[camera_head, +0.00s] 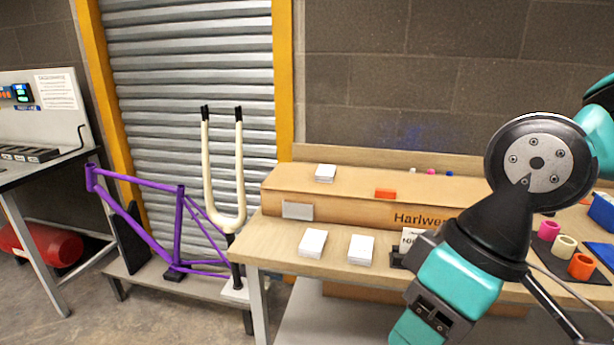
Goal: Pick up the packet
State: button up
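Three small white packet-like blocks show in the head view, and I cannot tell which one the task means. One white packet (325,172) lies on top of the long cardboard box at its left end. A second white packet (313,243) lies on the wooden bench in front of the box. A third white packet (361,250) lies just right of the second. My teal and black arm comes in from the right and reaches down past the bench front, right of the packets. I cannot make out my gripper's fingers; they are not in view.
A long cardboard box (350,207) spans the wooden bench (285,246), with an orange block (385,193) on it. Coloured cylinders (581,266) stand on a dark mat at right. A purple bike frame (178,232) and cream fork (240,180) stand left of the bench.

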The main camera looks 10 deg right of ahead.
aim_at(325, 174)
jog(key=u, duration=0.8)
jog(key=i, duration=1.8)
jog(key=z, duration=0.15)
